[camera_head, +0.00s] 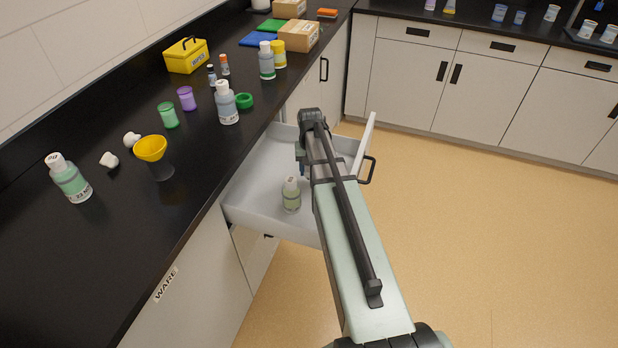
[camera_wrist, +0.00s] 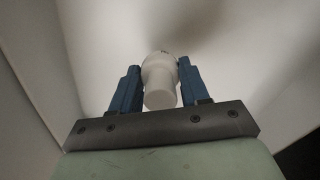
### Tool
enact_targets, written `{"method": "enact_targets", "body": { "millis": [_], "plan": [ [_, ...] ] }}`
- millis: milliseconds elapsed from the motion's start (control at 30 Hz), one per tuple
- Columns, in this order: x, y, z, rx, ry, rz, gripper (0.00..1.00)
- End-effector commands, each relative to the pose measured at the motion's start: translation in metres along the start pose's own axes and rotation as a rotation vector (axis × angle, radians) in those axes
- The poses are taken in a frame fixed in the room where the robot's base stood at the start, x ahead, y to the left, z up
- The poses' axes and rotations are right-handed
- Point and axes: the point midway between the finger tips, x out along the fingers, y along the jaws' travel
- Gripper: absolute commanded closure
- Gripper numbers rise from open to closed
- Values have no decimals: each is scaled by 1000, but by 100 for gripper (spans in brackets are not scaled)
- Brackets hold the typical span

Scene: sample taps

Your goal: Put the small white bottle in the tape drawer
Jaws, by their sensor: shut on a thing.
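In the wrist view, my gripper (camera_wrist: 158,84) has its two blue fingers shut on the small white bottle (camera_wrist: 160,97), one on each side. The bottle has a rounded body and a narrower end toward the camera. I cannot tell whether the bottle touches the drawer floor. No tape label is readable on this drawer.

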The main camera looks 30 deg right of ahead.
Motion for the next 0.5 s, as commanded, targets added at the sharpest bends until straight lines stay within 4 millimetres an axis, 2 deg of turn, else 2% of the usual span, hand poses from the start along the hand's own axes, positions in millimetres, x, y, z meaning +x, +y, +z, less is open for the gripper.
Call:
{"method": "enact_targets", "body": {
  "millis": [233,500],
  "plan": [
    [15,0,0,-1,-1,0,85],
    [43,0,0,-1,-1,0,85]
  ]
}}
